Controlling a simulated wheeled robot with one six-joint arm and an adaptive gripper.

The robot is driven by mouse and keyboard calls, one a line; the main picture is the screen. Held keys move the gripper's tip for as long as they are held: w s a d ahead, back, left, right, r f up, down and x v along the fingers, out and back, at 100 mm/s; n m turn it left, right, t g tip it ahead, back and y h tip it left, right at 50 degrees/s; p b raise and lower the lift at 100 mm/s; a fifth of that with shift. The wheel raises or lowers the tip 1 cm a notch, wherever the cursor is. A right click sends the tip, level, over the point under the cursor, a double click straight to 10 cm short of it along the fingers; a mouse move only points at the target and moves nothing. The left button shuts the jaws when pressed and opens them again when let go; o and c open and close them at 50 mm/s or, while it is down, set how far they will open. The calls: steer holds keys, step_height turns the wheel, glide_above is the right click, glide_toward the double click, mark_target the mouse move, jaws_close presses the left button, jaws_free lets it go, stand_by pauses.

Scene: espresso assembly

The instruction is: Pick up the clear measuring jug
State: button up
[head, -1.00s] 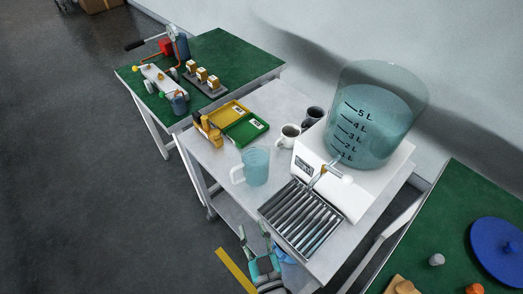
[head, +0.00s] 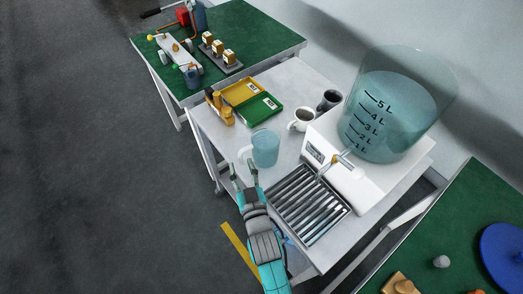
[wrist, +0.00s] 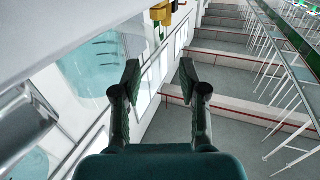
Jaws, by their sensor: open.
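The clear measuring jug (head: 266,149) stands upright on the light grey table, with its handle on its left side in the head view. My gripper (head: 242,168) is open and empty, at the table's front edge, just in front of the jug and slightly left of it. A gap seems to remain between the fingertips and the jug. In the wrist view my open fingers (wrist: 158,78) have nothing between them. Pale teal see-through shapes show left of them there; I cannot tell which is the jug.
A water dispenser with a large clear tank (head: 392,110) stands right of the jug, with a slatted drip tray (head: 308,203) in front. A white mug (head: 301,121), a dark mug (head: 330,99), a green tray (head: 253,120) and a yellow tray (head: 240,92) are behind the jug.

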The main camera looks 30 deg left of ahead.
mark_target(241, 159)
steer(key=shift+x, duration=2)
steer(key=shift+w+d+r, duration=0.1)
steer(key=shift+d+r, duration=0.05)
steer(key=shift+d, duration=0.05)
jaws_close()
steer(key=shift+r, duration=0.1)
